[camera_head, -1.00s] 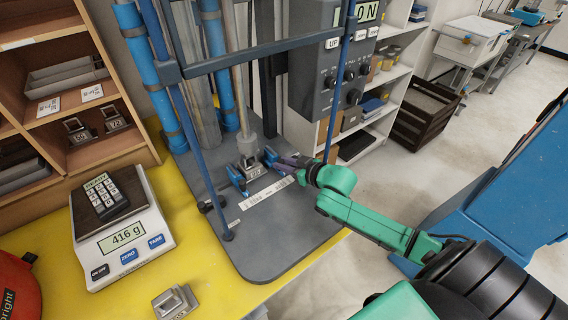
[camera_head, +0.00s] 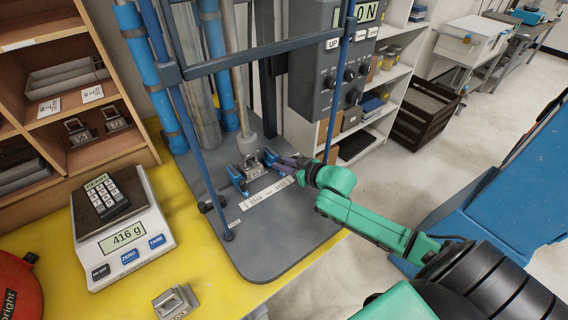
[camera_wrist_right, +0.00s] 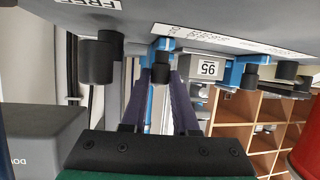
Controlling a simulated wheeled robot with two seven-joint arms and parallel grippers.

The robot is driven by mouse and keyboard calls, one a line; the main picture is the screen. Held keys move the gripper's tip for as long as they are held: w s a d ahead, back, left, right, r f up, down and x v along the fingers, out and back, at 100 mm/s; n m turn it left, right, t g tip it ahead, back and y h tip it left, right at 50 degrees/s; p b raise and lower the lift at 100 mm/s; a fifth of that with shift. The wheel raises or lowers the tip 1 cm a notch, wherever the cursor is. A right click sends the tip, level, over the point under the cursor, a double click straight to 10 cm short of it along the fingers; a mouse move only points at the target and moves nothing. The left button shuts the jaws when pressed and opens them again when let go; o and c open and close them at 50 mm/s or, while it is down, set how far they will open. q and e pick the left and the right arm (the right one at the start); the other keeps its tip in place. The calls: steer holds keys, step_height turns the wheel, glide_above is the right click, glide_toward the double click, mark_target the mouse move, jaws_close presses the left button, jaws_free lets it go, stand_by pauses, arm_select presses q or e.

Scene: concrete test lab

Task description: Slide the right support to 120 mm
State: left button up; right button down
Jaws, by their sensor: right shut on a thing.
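The right support (camera_head: 271,158) is a small blue piece on the grey base plate (camera_head: 275,245) of the test frame. My right gripper (camera_head: 276,160) is shut on it from the right. In the right wrist view its two dark fingers (camera_wrist_right: 170,98) close around the blue support, whose black knob (camera_wrist_right: 161,73) shows between them. The left support (camera_head: 238,180) is a matching blue piece, apart from the right one. A white printed scale strip (camera_head: 268,193) lies on the plate in front; its marks are too small to read. My left gripper is not in view.
A grey metal block (camera_head: 252,168) sits between the supports, below a vertical rod (camera_head: 243,110). Blue frame posts (camera_head: 190,135) stand around the plate. A control box (camera_head: 335,75) hangs behind. A balance (camera_head: 125,235) reading 416 g and another metal block (camera_head: 175,302) are on the yellow table.

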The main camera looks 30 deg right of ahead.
steer(key=shift+s+a, duration=0.15)
steer(key=shift+a, duration=0.85)
steer(key=c, duration=0.7)
jaws_free()
steer(key=shift+d, duration=0.3)
steer(key=p+v, duration=0.1)
steer(key=v, duration=1.3)
steer(key=shift+s+r, duration=0.15)
steer(key=shift+s, duration=0.05)
